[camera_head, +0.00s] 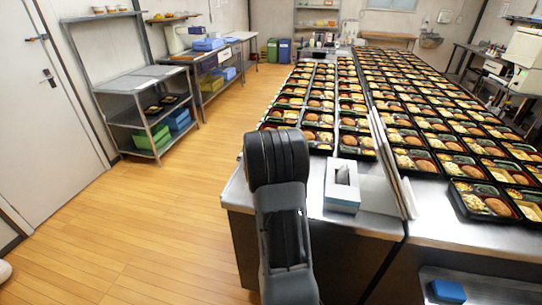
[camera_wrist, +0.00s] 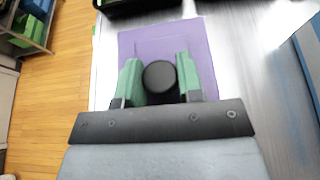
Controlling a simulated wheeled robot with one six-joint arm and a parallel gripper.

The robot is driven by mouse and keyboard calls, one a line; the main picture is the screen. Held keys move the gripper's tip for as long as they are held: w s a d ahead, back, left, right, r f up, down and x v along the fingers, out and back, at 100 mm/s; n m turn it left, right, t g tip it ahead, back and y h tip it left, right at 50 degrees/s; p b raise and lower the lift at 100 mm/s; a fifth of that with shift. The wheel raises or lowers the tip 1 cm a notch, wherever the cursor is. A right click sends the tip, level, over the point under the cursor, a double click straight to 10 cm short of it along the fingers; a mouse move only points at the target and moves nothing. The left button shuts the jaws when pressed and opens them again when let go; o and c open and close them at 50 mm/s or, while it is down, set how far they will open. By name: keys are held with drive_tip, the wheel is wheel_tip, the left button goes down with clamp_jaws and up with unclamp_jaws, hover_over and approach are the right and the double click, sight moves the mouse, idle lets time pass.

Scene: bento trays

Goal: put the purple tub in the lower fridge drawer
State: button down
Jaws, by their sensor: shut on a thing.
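The purple tub (camera_wrist: 205,45) shows in the wrist view from above as a purple square with a round black knob (camera_wrist: 160,80) at its middle. My gripper (camera_wrist: 158,64) has its two green fingers on either side of the knob and is shut on it. A steel surface lies below and around the tub; I cannot tell whether the tub touches it. In the head view my arm hides the gripper, and the tub does not show. I cannot make out a fridge drawer in either view.
The steel counter (camera_head: 375,220) carries long rows of filled bento trays (camera_head: 318,137) and a tissue box (camera_head: 343,190). A blue object (camera_head: 448,291) sits on a low shelf at the bottom right. A steel rack (camera_head: 130,85) stands at the left. The wooden floor (camera_head: 160,215) between is clear.

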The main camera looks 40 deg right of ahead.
drive_tip(key=shift+f, duration=0.15)
drive_tip(key=c, duration=0.8)
unclamp_jaws()
drive_tip(key=shift+o, duration=0.2)
